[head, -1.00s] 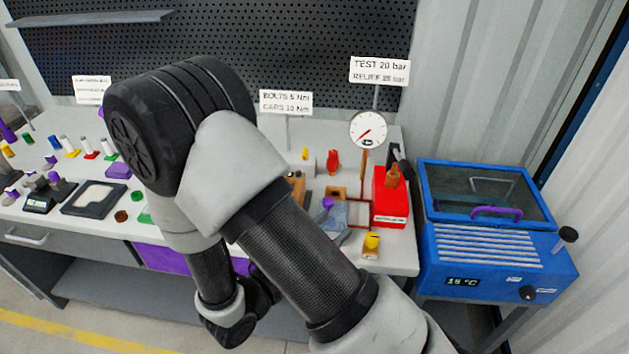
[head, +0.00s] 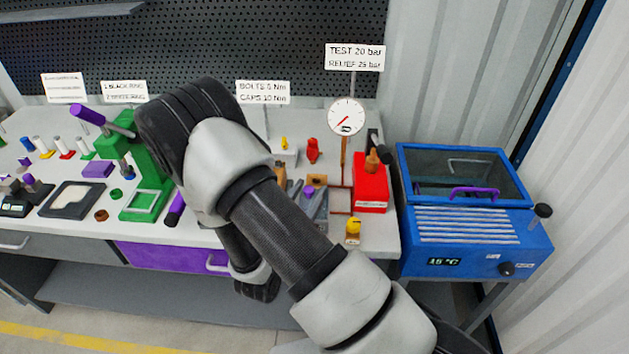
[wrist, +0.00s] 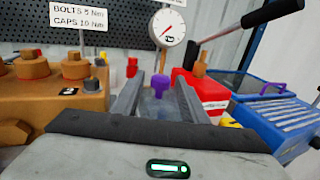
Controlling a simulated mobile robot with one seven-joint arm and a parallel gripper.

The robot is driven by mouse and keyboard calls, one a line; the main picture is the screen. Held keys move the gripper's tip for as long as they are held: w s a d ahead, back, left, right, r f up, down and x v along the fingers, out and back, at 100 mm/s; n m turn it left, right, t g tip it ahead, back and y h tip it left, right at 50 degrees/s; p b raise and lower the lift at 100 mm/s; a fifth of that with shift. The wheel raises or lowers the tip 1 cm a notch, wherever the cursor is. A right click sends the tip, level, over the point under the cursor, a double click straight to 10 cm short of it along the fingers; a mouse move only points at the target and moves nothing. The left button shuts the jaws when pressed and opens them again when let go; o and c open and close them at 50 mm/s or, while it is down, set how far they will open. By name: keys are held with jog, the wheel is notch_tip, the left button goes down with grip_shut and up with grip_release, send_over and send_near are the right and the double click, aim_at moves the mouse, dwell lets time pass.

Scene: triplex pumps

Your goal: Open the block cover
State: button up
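A blue box (head: 500,243) with a 15 °C display stands at the right. Its clear, blue-framed lid (head: 420,182) has a purple handle (head: 475,194) and looks shut; I take this lid for the block cover. The handle also shows in the wrist view (wrist: 275,90) at the right. My gripper (wrist: 162,80) is open in the wrist view, its grey fingers apart. A purple knob (wrist: 161,84) shows between them, with nothing visibly gripped.
A red box (head: 371,190) and a gauge (head: 347,117) stand on the bench left of the blue box. A yellow-topped piece (head: 353,229) sits at the bench's front edge. Brown blocks (wrist: 60,92) are close on the left. A green press (head: 145,170) stands farther left.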

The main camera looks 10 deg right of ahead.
jog(key=shift+x, duration=2)
grip_shut()
